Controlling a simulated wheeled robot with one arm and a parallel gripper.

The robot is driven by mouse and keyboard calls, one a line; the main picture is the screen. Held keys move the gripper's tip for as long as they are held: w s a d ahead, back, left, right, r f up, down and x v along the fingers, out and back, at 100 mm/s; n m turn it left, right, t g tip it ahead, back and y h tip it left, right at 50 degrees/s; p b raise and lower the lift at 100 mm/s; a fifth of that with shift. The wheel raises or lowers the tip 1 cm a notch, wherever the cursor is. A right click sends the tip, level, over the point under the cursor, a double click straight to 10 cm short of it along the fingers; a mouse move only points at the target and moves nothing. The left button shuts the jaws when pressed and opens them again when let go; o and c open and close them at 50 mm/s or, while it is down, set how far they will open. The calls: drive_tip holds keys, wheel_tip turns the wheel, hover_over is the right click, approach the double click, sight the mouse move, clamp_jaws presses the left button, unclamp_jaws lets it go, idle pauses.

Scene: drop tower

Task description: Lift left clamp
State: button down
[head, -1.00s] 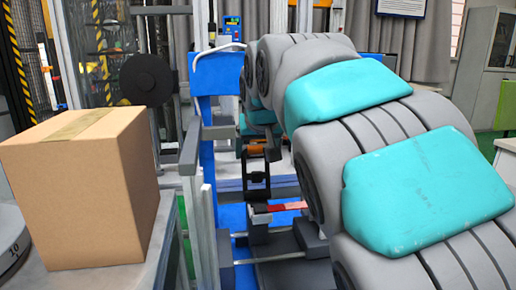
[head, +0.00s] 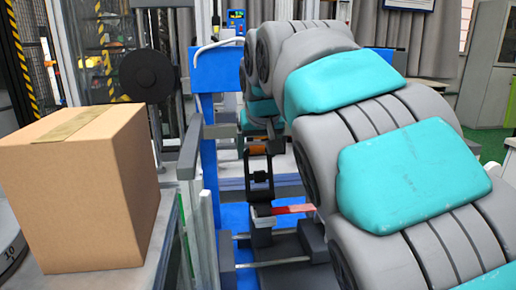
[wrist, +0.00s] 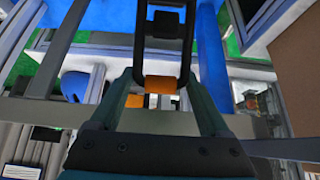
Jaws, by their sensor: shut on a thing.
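The left clamp is a black loop frame with an orange grip (wrist: 161,84) across its end in the wrist view. In the head view the clamp's dark frame (head: 260,183) stands upright left of my arm. My gripper (wrist: 162,98) has its two fingers on either side of the orange grip and is shut on it.
A cardboard box (head: 84,190) stands on a table at the left. A blue upright frame (head: 207,130) and metal rails stand beside the clamp. A red bar (head: 283,209) lies low by the clamp's base. A black round disc (head: 146,75) is behind the box.

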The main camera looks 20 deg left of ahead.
sight(259, 172)
drive_tip(key=shift+a, duration=0.15)
drive_tip(key=shift+c, duration=0.2)
unclamp_jaws()
drive_tip(key=shift+w+a+f, duration=0.1)
drive_tip(key=shift+w, duration=0.05)
drive_tip(key=v, duration=0.7)
drive_tip(key=shift+r, duration=0.35)
drive_tip(key=shift+s, duration=0.25)
